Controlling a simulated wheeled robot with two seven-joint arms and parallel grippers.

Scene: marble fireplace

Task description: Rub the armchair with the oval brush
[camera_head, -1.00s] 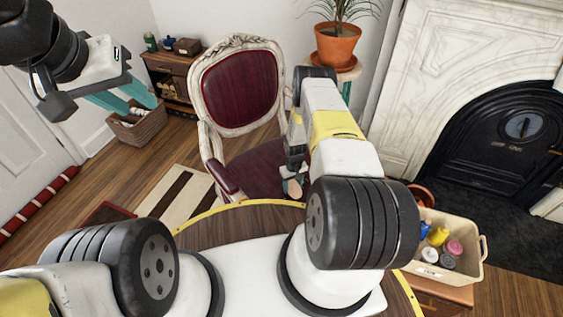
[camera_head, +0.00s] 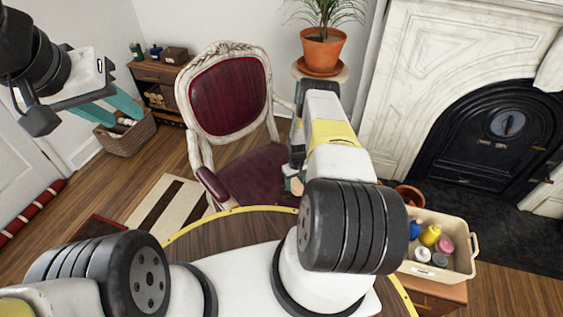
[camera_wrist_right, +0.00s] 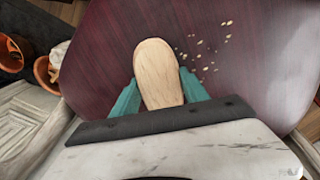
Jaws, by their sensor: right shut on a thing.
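The armchair (camera_head: 228,95) has a carved whitish frame and dark red upholstery, and stands ahead of me. Its red seat (camera_wrist_right: 120,45) fills much of the right wrist view, with a patch of small yellowish crumbs (camera_wrist_right: 207,45) on it. My right gripper (camera_wrist_right: 160,92) is shut on the oval brush (camera_wrist_right: 157,70), whose pale wooden back faces the camera. The brush is over the seat; its bristles are hidden, so I cannot tell whether it touches. In the head view my right arm hides most of that gripper. My left gripper (camera_head: 112,108) is open and empty, raised at the upper left.
A potted plant (camera_head: 322,48) stands on a stand right of the armchair. A wicker basket (camera_head: 127,137) and small wooden cabinet (camera_head: 160,75) are behind left. A beige bin (camera_head: 440,245) with bottles stands at the right, near the black fireplace (camera_head: 497,140). A striped rug (camera_head: 165,210) lies on the floor.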

